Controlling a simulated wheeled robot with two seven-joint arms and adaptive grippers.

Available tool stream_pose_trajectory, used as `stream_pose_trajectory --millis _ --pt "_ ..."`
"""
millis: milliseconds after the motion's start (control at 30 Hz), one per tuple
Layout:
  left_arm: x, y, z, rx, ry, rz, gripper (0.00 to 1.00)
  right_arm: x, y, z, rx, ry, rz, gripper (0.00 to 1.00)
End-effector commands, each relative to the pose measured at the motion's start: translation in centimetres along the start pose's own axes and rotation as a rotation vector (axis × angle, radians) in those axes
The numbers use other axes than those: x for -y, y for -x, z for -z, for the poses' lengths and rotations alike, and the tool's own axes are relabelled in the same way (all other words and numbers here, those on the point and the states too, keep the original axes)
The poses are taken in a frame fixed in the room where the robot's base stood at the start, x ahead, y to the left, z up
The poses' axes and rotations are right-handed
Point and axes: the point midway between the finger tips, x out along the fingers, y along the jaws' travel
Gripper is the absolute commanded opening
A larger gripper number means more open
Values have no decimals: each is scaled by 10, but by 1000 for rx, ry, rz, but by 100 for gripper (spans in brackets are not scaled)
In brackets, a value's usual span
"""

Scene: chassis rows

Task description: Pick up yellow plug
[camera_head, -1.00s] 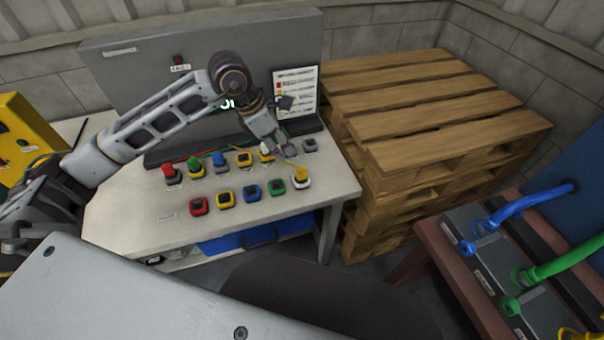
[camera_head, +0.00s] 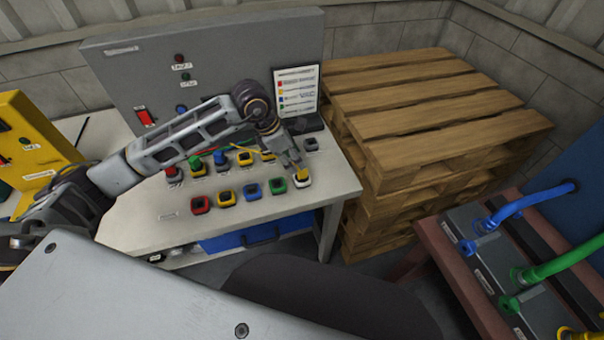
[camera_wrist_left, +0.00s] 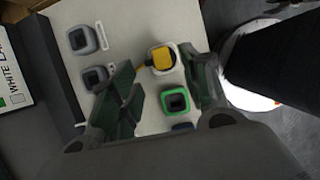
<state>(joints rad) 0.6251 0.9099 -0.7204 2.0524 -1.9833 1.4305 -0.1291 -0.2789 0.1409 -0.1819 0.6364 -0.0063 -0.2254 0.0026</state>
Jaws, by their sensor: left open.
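The yellow plug (camera_wrist_left: 161,57) sits in a white socket block (camera_wrist_left: 174,50) in the left wrist view, with a short yellow lead running to its left. In the head view the yellow plug (camera_head: 302,175) is at the front right end of the block rows, partly hidden by my gripper. My left gripper (camera_head: 292,160) is open just above and behind it. In the wrist view its two green-padded fingers (camera_wrist_left: 162,64) stand apart on either side of the plug. I cannot tell whether either finger touches it. My right gripper is not in view.
A green block (camera_wrist_left: 174,101) is close by between the fingers. Blue (camera_head: 250,190), yellow and red blocks continue the front row on the white bench (camera_head: 130,225). A second row stands behind. A grey panel (camera_head: 120,75) is at the back and pallets (camera_head: 430,110) stand right.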

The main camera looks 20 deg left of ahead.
Motion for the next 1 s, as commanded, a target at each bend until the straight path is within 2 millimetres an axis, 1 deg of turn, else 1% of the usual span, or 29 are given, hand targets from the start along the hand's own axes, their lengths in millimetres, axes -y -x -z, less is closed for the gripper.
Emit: stream_pose_trajectory --millis 33,167,267,533,667,867,1000 --pt "1 -5 0 0 1 3 46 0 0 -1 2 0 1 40" --pt "1 -12 0 1 -1 1 46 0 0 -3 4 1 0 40" --pt "1 -14 0 1 -1 0 46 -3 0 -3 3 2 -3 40" --pt "1 -14 0 1 0 0 46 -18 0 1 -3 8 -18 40" --pt "1 -18 -1 0 0 2 46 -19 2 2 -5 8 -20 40" --pt "3 -37 -2 0 1 4 46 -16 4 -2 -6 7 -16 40" --pt "4 -53 -3 1 1 3 46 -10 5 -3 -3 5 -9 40"
